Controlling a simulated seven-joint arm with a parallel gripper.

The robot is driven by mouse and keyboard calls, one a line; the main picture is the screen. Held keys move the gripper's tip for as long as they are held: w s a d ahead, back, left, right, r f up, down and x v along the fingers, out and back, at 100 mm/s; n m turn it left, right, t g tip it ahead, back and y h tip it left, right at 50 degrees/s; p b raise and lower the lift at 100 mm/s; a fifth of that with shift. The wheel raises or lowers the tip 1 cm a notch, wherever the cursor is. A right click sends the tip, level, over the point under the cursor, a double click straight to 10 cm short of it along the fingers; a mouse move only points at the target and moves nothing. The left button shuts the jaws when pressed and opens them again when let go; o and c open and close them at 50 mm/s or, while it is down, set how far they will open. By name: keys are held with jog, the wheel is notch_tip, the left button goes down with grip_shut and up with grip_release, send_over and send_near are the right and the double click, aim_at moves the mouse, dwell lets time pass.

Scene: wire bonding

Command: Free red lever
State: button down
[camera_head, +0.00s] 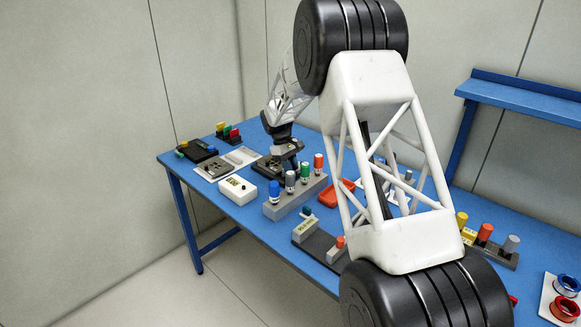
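No part is plainly a red lever at this size. One candidate is a small red-orange knob (340,242) on a grey block at the near end of a dark fixture (323,246), whose other grey block carries a teal knob (306,212). Another is a red piece (235,133) in the cluster of coloured parts at the far left corner. My gripper (285,152) points down over the left part of the table, left of the dark fixture and apart from it. Its fingers are small and merge with dark parts below, so I cannot tell whether they are open or hold anything.
A white box (238,189) and a grey rack (296,198) with coloured cylinders stand near my gripper. A red tray (337,193) lies behind the rack. More cylinders (485,238) and spools (566,297) are at right. My arm hides the table's middle.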

jog(key=shift+w+a+r+g+h, duration=0.25)
jog(key=shift+w+a+g+h, duration=0.2)
jog(key=shift+g+h, duration=0.4)
jog(key=shift+w+a+r+g+h, duration=0.2)
jog(key=shift+w+a+g+h, duration=0.25)
jog(key=shift+g+h, duration=0.4)
jog(key=c, duration=1)
grip_release()
jog(key=shift+c, duration=0.2)
jog(key=v, duration=0.8)
jog(key=shift+f, duration=0.1)
